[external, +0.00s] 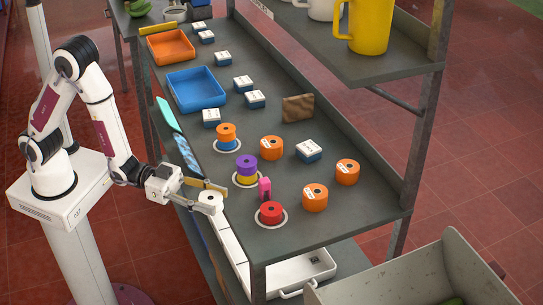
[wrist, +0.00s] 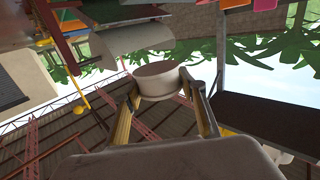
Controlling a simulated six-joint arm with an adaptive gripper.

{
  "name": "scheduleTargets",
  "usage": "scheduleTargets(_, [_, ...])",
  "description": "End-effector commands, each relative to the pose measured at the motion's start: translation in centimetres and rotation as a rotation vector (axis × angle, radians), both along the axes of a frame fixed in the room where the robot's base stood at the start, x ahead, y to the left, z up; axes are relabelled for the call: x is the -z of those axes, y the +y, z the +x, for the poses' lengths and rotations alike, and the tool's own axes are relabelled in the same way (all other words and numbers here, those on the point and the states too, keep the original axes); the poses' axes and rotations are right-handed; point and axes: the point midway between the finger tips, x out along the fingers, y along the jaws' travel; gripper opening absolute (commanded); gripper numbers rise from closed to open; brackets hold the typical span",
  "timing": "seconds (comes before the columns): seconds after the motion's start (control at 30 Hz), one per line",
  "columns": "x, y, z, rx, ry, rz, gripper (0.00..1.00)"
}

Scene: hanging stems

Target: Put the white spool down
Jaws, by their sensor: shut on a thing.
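The white spool (external: 210,204) is between the fingers of my gripper (external: 203,195), which is shut on it. In the external view it appears at the near long edge of the grey worktop; its height over the edge is hard to tell. In the wrist view the spool (wrist: 158,80) shows as a pale cylinder, shaded, with my gripper's fingers (wrist: 160,92) on both sides. White rings mark the worktop under a red spool (external: 270,211), a purple spool on a yellow one (external: 246,166), and an orange spool on a blue one (external: 226,134).
Loose orange spools (external: 315,197) stand farther right, with a pink object (external: 265,188) near the red spool. A blue tray (external: 197,90), an orange tray (external: 170,46), several small boxes (external: 255,99) and a brown block (external: 298,108) lie behind. A raised shelf (external: 395,62) overhangs the far side.

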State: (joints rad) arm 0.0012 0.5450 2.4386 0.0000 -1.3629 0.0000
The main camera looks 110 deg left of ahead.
Motion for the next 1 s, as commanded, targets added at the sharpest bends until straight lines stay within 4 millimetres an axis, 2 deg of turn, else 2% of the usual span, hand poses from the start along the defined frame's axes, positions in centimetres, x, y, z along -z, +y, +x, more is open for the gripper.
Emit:
scheduleTargets(0.13, [0.5,-0.4,0.1,0.006,0.001,0.0,0.19])
scheduleTargets(0.33, [-0.2,0.3,2.3,-0.035,-0.004,0.0,0.19])
scheduleTargets(0.7, [-1.9,4.9,7.6,-0.251,-0.004,-0.001,0.19])
scheduleTargets(1.0, [-2.8,8.7,10.4,-0.429,-0.001,-0.003,0.19])
